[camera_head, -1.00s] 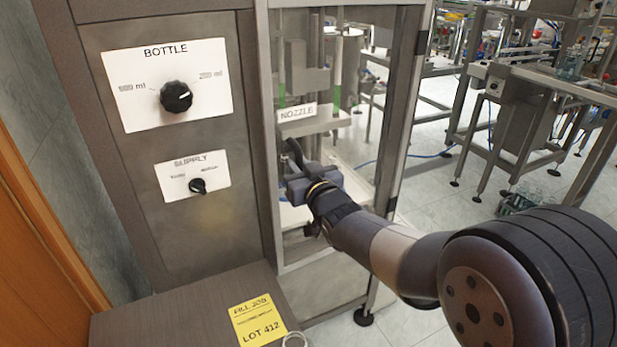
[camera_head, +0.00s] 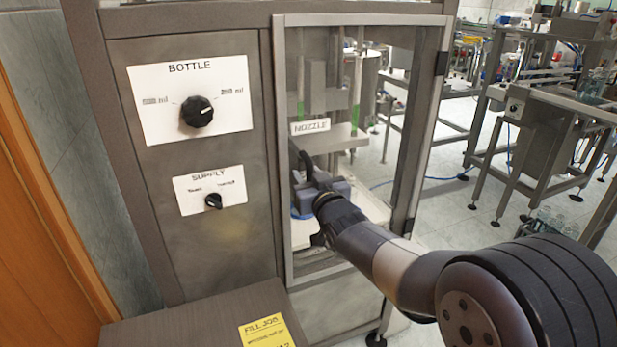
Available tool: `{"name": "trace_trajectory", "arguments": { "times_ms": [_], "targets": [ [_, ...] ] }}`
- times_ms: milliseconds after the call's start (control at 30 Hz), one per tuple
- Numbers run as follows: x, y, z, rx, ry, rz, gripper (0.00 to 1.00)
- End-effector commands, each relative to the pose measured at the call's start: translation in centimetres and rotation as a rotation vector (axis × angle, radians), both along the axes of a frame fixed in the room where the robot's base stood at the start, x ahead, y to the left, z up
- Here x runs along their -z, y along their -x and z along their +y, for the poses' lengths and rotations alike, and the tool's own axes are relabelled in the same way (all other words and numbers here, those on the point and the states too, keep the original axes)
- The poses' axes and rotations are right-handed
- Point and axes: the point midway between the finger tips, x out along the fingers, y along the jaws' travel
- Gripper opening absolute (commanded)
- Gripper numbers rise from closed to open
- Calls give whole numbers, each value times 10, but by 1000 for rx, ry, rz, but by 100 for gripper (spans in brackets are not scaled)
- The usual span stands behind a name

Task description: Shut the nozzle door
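The nozzle door (camera_head: 360,20) is a pale metal frame with a seemingly clear pane, on the right part of the cabinet front. Dark hinge-like blocks show on its right side. Its left upright lies close along the cabinet post; I cannot tell whether a small gap is left there. A NOZZLE label (camera_head: 311,127) shows within the frame. My gripper (camera_head: 306,172) is at the lower left part of the door, near the left upright. Whether it touches the door and whether its fingers are open cannot be made out. My arm hides part of the lower rail.
The BOTTLE knob (camera_head: 197,111) and SUPPLY knob (camera_head: 213,201) are on the cabinet panel to the left. A brown ledge (camera_head: 190,325) with a yellow note (camera_head: 268,332) is below. Metal machine frames stand at the right, with open tiled floor between.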

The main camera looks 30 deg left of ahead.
Motion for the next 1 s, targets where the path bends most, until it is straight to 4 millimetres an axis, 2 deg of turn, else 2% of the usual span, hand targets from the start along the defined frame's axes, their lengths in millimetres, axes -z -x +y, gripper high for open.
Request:
{"name": "trace_trajectory", "arguments": {
  "times_ms": [267, 700, 1000],
  "targets": [
    [1, 10, -12, 1, 0, 0, 35],
    [1, 58, -68, 0, 0, -1, 35],
    [0, 69, -82, 0, 0, 0, 35]
  ]
}}
